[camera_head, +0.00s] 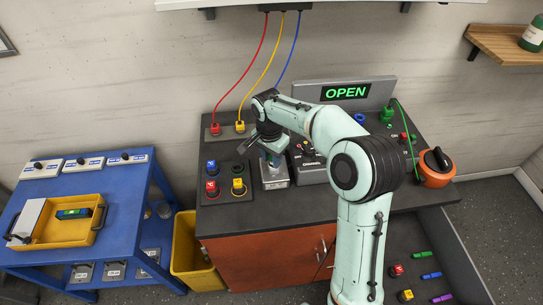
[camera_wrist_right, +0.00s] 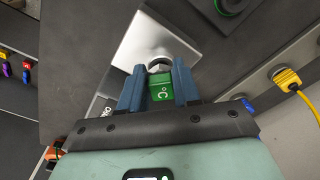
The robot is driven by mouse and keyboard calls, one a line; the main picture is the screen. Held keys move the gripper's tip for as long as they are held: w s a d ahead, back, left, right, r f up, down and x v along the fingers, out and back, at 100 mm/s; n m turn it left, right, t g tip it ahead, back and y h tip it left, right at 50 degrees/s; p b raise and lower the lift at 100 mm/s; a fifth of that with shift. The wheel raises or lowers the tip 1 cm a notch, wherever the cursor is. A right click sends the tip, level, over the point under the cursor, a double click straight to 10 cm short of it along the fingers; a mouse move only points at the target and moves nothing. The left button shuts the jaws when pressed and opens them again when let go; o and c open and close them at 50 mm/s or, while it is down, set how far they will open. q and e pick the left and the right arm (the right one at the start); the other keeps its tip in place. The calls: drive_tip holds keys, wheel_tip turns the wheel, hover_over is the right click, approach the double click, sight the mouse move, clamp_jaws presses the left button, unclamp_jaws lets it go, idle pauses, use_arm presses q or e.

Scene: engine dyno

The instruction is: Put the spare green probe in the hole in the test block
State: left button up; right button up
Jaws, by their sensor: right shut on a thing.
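The silver test block (camera_head: 274,180) stands on the dark bench top below my right gripper (camera_head: 270,157). It also shows as a bright metal block (camera_wrist_right: 138,43) in the right wrist view. My right gripper (camera_wrist_right: 159,82) is shut on the green probe (camera_wrist_right: 162,90), which is marked °C, with one blue finger on each side. The probe's metal hex end points at the block and overlaps it in the picture. The hole is hidden behind the probe, so I cannot tell whether the tip is inside. My left gripper is not in view.
A dark panel with red, blue and yellow plugs (camera_head: 239,187) lies left of the block. A grey box stands close on its right. An orange round container (camera_head: 435,168) is at the bench's right end. A blue cart (camera_head: 125,205) with a yellow tray (camera_head: 78,236) stands left.

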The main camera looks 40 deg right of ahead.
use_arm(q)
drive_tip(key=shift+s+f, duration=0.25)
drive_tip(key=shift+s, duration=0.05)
use_arm(e)
drive_tip(key=shift+f, duration=0.5)
drive_tip(key=o, duration=0.9)
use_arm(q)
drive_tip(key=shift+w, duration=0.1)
use_arm(e)
drive_tip(key=shift+r, duration=0.1)
drive_tip(key=shift+r+p, duration=1)
drive_tip(key=shift+r, duration=1.55)
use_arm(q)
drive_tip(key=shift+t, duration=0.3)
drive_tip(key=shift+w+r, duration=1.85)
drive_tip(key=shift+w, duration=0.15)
use_arm(e)
drive_tip(key=shift+r, duration=1.15)
